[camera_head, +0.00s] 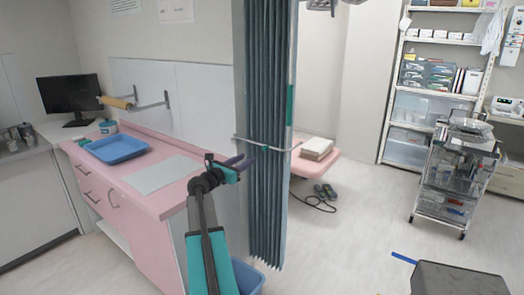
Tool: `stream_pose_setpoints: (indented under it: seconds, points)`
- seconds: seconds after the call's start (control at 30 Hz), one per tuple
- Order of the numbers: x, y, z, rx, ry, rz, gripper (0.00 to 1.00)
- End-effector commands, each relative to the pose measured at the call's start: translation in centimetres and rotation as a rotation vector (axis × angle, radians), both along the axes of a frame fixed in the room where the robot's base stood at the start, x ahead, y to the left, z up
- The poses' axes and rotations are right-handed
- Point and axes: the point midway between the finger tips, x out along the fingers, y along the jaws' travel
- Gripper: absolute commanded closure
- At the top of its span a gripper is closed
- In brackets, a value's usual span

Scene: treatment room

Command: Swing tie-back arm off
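The tie-back arm (262,146) is a thin pale bar that runs across the front of the bunched blue-grey curtain (265,205) at about mid-height. Its left end is at the wall edge and its right end reaches just past the curtain's right edge. My gripper (238,162), dark with teal parts, is at the left edge of the curtain, just below the left part of the bar. I cannot tell whether it touches the bar or the curtain. The gap between its fingers is not clear, and nothing is clearly seen in it.
A pink counter (165,200) with a blue tray (115,148) and a pale mat (162,174) stands on the left. A blue bin (247,278) is at the curtain's foot. A pink couch (310,163) is behind the curtain. A trolley (455,180) stands right; the floor between is mostly clear.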

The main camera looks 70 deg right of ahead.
Motion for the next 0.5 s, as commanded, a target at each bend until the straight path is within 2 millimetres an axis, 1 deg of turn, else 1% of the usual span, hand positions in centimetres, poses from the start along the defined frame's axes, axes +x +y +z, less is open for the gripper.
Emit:
stream_pose_setpoints:
  seconds: [0.5]
  points:
    - [-1.5, -6.1, 0.1, 0.001, 0.000, -0.001, 0.62]
